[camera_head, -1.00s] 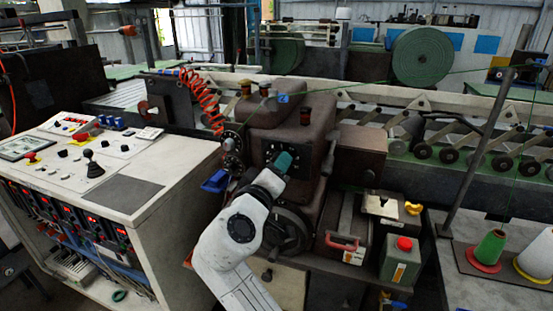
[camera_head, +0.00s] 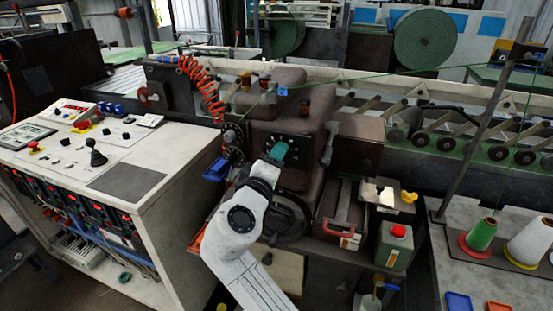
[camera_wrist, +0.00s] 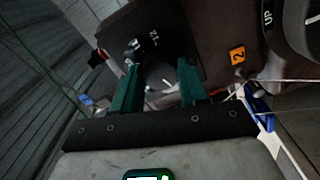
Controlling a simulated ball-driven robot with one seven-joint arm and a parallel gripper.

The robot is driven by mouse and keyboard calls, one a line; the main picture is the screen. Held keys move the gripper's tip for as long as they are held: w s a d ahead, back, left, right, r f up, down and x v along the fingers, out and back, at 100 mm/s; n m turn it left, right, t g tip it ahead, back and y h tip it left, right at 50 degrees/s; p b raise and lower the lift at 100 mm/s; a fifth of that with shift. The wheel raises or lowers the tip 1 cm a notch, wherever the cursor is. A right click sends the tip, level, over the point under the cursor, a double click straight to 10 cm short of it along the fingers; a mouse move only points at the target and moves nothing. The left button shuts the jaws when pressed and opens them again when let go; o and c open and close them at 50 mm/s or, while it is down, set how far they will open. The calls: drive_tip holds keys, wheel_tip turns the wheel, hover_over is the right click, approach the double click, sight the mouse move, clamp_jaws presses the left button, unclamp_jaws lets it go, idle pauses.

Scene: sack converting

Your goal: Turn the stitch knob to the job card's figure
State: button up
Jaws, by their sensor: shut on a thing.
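The stitch knob (camera_wrist: 160,76) is a grey round knob on a black dial plate with white marks, on the front of the brown sewing head (camera_head: 305,115). My gripper (camera_wrist: 158,70) has its two green fingers on either side of the knob, shut on it. In the head view my gripper (camera_head: 278,152) is at the dial plate (camera_head: 296,147) and covers the knob. Some white dial marks show in the wrist view, but the setting cannot be read for certain. I cannot make out a job card or its figure.
An orange tag marked 2 (camera_wrist: 237,55) is on the machine beside the dial. A control desk (camera_head: 150,190) stands left. A coiled orange hose (camera_head: 201,88) hangs near the head. A green can with red cap (camera_head: 396,245) and thread cones (camera_head: 482,234) are right.

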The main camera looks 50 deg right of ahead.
drive_tip(key=o, duration=1.1)
drive_tip(key=shift+c, duration=0.2)
drive_tip(key=b+v, duration=0.2)
drive_tip(key=v, duration=0.8)
drive_tip(key=shift+a, duration=0.4)
drive_tip(key=shift+s, duration=0.15)
drive_tip(key=s+d+f+g+y, duration=0.1)
drive_tip(key=s+f+y, duration=0.3)
drive_tip(key=f, duration=0.7)
drive_tip(key=s+d+f+g+y, duration=0.15)
drive_tip(key=s+f+y, duration=0.3)
drive_tip(key=f, duration=0.55)
drive_tip(key=s+a+f+g+y, duration=0.1)
drive_tip(key=s+a+f+y, duration=0.2)
drive_tip(key=s+f, duration=0.3)
drive_tip(key=s+a+f+m+g+y, duration=0.1)
drive_tip(key=s+a+f+y, duration=0.3)
drive_tip(key=s, duration=0.4)
wheel_tip(320, 180, down, 2)
drive_tip(key=shift+a+f+g+y, duration=0.2)
drive_tip(key=shift+g+y, duration=0.15)
drive_tip(key=shift+y, duration=0.3)
